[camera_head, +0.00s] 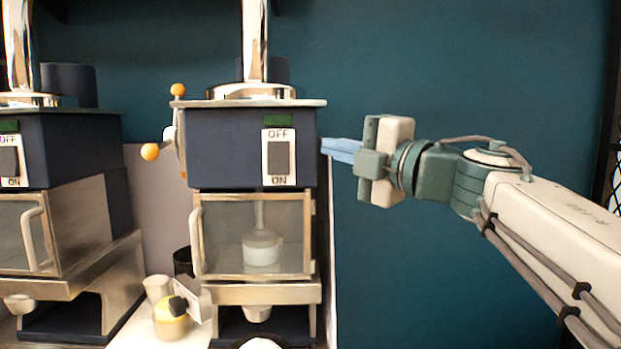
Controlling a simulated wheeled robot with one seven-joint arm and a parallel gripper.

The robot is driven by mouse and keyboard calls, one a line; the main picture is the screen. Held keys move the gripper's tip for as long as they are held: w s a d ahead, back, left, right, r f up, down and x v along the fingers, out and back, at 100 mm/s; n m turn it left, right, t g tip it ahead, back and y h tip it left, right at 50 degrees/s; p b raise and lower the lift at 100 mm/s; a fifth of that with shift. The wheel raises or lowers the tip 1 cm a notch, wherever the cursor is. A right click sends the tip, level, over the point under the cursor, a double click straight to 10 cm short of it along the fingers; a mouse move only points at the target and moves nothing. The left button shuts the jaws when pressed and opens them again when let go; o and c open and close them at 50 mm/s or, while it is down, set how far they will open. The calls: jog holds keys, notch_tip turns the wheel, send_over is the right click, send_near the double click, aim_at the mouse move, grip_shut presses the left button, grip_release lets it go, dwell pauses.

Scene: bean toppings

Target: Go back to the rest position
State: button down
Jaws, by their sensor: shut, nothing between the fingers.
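My gripper (338,149) is at the right side of the nearer bean machine (228,145), level with its on/off switch. Its blue fingers are shut and hold nothing. The fingertips are close to the machine's right edge; I cannot tell whether they touch it. My arm reaches in from the lower right. The machine has a dark blue body, a switch (279,157) marked OFF and ON, and a green light area above it. Its glass door (255,235) is shut, with a whitish container inside.
A second similar machine (60,150) stands at the left. Between them are a white cup (157,289), a yellow-topped jar (171,322) and a dark cup (183,262). An orange-knobbed lever (150,152) sticks out left of the nearer machine.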

jog(key=w+d+f+m+t+h, duration=0.3)
jog(key=d+f+m+t+h, duration=0.3)
jog(key=m+h, duration=0.45)
jog(key=s+d+f+m+g+h, duration=0.1)
jog(key=d+f+m+g+h, duration=0.4)
jog(key=f+m, duration=0.65)
jog(key=s+a+f+m+g+y, duration=0.1)
jog(key=s+a+f+m+g, duration=0.1)
jog(key=s+f+g, duration=0.4)
jog(key=s+a+f+m+g+y, duration=0.1)
jog(key=s+f+g, duration=0.5)
jog(key=s+f, duration=0.6)
notch_tip(320, 180, down, 7)
jog(key=shift+s+a+f+m+y, duration=0.1)
jog(key=shift+s+a+m+y, duration=0.25)
jog(key=shift+a+m, duration=0.55)
